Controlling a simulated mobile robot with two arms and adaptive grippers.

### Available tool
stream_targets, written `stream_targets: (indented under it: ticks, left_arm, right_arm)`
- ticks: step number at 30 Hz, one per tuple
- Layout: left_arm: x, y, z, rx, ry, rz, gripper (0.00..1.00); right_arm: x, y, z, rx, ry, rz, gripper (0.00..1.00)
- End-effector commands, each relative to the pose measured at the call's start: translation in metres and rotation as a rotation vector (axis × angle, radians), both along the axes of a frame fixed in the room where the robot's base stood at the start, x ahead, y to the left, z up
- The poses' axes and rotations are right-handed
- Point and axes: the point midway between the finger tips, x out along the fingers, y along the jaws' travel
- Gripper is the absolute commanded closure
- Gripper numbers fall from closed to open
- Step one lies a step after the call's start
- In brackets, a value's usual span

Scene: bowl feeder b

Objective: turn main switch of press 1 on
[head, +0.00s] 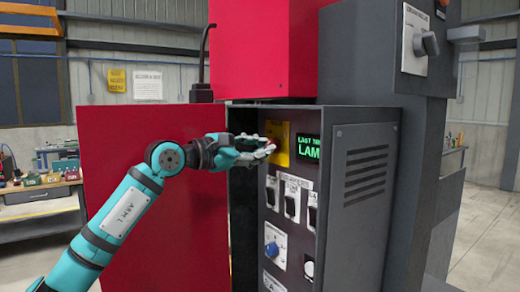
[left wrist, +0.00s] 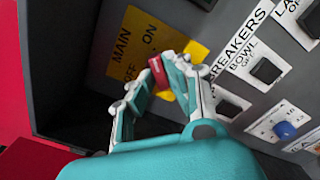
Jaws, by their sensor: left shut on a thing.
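The main switch is a yellow plate (left wrist: 132,42) marked MAIN, OFF and ON inside the open grey cabinet, with a red handle (left wrist: 158,70). In the head view the yellow plate (head: 283,139) is at the upper left of the panel, partly behind my fingers. My left gripper (head: 270,148) reaches in from the left. In the left wrist view, my left gripper (left wrist: 164,72) is shut on the red handle. The fingers hide part of the plate, and I cannot tell whether the handle points to OFF or ON. My right gripper is not in view.
Breaker switches (head: 292,206) and a blue knob (head: 272,248) sit below the main switch. A green-lettered display (head: 308,148) is beside it. The open red door (head: 165,215) stands left of the cabinet. The cabinet's grey side (head: 357,215) is on the right.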

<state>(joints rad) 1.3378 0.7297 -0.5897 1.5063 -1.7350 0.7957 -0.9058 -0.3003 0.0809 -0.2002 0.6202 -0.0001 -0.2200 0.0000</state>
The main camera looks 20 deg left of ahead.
Motion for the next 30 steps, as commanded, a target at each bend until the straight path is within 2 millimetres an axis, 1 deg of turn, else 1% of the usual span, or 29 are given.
stream_targets:
  ticks: [8, 9, 13, 14, 23, 26, 30]
  left_arm:
    - [0.000, 0.000, -0.001, 0.003, -0.001, 0.000, 1.00]
    - [0.000, 0.000, -0.001, 0.003, -0.001, 0.000, 0.82]
    - [0.000, 0.000, -0.001, 0.002, 0.000, 0.000, 0.65]
    - [0.000, 0.000, 0.000, 0.002, 0.000, 0.000, 0.63]
    - [-0.002, 0.002, 0.000, 0.001, 0.000, 0.001, 0.63]
    - [-0.010, 0.009, 0.000, 0.002, -0.001, 0.003, 0.63]
    - [-0.031, 0.026, -0.001, 0.004, -0.002, 0.005, 0.63]
  right_arm:
    - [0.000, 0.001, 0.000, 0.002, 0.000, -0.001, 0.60]
    - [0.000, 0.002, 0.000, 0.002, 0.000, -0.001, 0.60]
    - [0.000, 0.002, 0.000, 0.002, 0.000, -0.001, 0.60]
    - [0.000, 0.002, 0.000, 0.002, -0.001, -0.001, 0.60]
    - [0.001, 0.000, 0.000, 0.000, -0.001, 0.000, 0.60]
    - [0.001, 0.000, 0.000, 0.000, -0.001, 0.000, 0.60]
    - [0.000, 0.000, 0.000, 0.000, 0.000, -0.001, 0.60]
